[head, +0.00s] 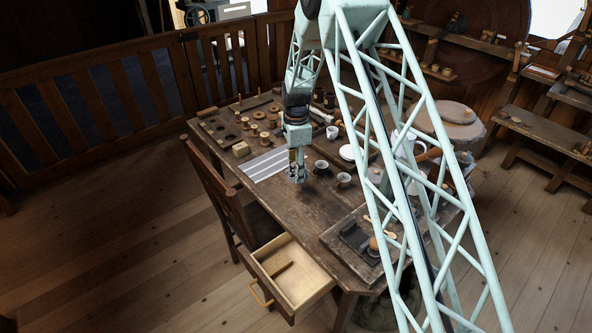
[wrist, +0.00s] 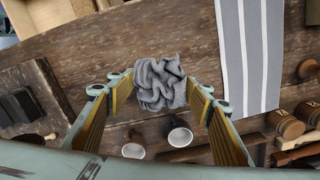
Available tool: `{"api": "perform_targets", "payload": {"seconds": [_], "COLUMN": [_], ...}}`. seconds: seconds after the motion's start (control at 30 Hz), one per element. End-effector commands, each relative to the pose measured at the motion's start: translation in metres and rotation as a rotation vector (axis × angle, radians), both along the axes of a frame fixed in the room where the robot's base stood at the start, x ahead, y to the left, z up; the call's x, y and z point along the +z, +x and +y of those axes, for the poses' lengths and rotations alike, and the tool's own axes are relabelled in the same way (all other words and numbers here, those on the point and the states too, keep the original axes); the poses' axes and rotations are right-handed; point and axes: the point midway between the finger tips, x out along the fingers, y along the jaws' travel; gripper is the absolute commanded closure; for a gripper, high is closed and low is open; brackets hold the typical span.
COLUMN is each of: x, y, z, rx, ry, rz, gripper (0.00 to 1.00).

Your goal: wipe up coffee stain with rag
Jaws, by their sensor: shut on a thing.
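A crumpled grey rag (wrist: 160,84) is between the two fingertips of my gripper (wrist: 160,92) in the wrist view. My gripper is shut on it. In the head view my gripper (head: 297,174) points down over the middle of the wooden table (head: 288,218), near the front side. The fingers mostly hide the rag there. I cannot tell whether the rag touches the tabletop. I cannot make out a coffee stain clearly in either view; the brown wood is dark and patchy.
A dark cup (head: 321,167) and a white cup (head: 344,180) stand close to the right of my gripper. A striped cloth (head: 265,165) lies to its left. Wooden spools (head: 272,119) stand behind. A drawer (head: 292,272) is open at the front. A chair (head: 222,200) is beside it.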

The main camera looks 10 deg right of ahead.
Motion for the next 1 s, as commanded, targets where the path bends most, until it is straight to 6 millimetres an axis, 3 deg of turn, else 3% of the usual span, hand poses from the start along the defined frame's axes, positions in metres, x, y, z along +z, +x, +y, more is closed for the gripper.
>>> {"api": "perform_targets", "payload": {"seconds": [1.0], "x": [-0.0049], "y": [0.0001], "z": [-0.0078], "rx": [-0.010], "ry": [0.000], "rz": [-0.001], "gripper": [0.63]}}
